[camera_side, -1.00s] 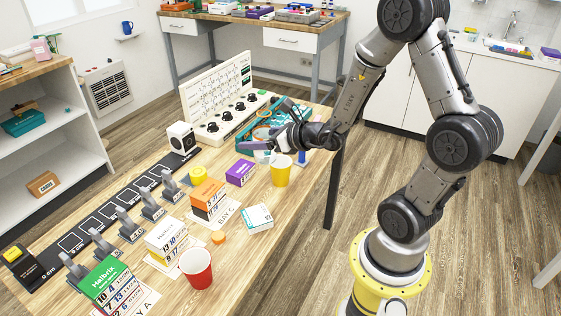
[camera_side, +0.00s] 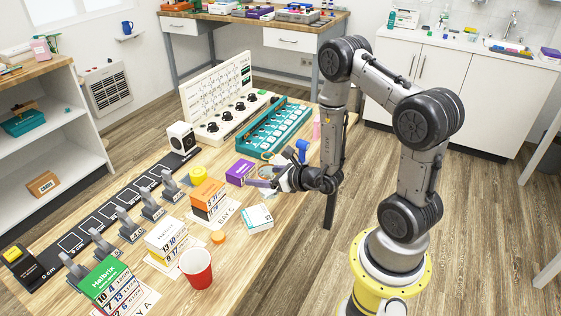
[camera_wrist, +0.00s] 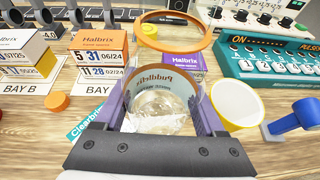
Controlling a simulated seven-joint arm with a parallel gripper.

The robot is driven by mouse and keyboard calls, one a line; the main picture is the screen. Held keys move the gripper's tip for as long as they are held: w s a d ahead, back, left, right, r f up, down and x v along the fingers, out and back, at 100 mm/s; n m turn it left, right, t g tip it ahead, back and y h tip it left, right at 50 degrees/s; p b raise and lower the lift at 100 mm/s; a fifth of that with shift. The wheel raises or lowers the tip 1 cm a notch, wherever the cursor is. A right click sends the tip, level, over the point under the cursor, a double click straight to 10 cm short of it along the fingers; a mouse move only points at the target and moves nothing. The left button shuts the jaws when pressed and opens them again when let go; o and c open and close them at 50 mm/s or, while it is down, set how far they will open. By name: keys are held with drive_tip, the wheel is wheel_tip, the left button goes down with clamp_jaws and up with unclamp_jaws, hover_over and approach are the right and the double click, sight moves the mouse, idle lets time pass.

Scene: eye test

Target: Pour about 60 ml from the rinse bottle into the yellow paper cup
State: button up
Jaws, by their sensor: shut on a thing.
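My gripper (camera_wrist: 155,120) is shut on a clear rinse bottle (camera_wrist: 160,78) with a printed label and some clear liquid low inside. An orange ring (camera_wrist: 146,28) shows beyond it in the wrist view; I cannot tell if it belongs to the bottle. The bottle's tilt is unclear. The yellow paper cup (camera_wrist: 238,106) stands just right of the bottle in the wrist view, its white inside showing; its contents are unclear. In the side view my gripper (camera_side: 277,179) is above the table, and the cup is hidden behind it.
A purple box (camera_side: 239,172) stands close to the gripper. A blue object (camera_wrist: 292,118) is right of the cup. The teal case (camera_side: 273,128), orange-and-white boxes (camera_side: 208,198), a white-and-teal box (camera_side: 259,218) and a red cup (camera_side: 196,267) stand around.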

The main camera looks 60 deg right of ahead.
drive_tip(key=shift+f, duration=0.2)
drive_tip(key=shift+r+m, duration=0.1)
drive_tip(key=shift+m, duration=0.3)
drive_tip(key=shift+d+m+g+y, duration=0.15)
drive_tip(key=shift+m+g+y, duration=0.25)
drive_tip(key=shift+m+y, duration=0.55)
drive_tip(key=shift+d+m+g+y, duration=0.25)
drive_tip(key=shift+m+g+y, duration=0.05)
drive_tip(key=shift+m+y, duration=0.75)
drive_tip(key=a+m+y, duration=0.1)
drive_tip(key=a+f+m+y, duration=0.1)
drive_tip(key=m, duration=0.1)
drive_tip(key=shift+s+f+y, duration=0.15)
drive_tip(key=shift+s+y, duration=0.05)
drive_tip(key=shift+y, duration=0.2)
drive_tip(key=shift+a+m+y, duration=0.25)
drive_tip(key=shift+m+y, duration=0.25)
drive_tip(key=shift+m, duration=0.2)
drive_tip(key=shift+d+r+m+y, duration=0.4)
drive_tip(key=shift+r+m+y, duration=0.15)
drive_tip(key=shift+r, duration=0.3)
drive_tip(key=shift+r+m+y, duration=0.45)
drive_tip(key=shift+r+m, duration=0.3)
drive_tip(key=shift+r, duration=0.05)
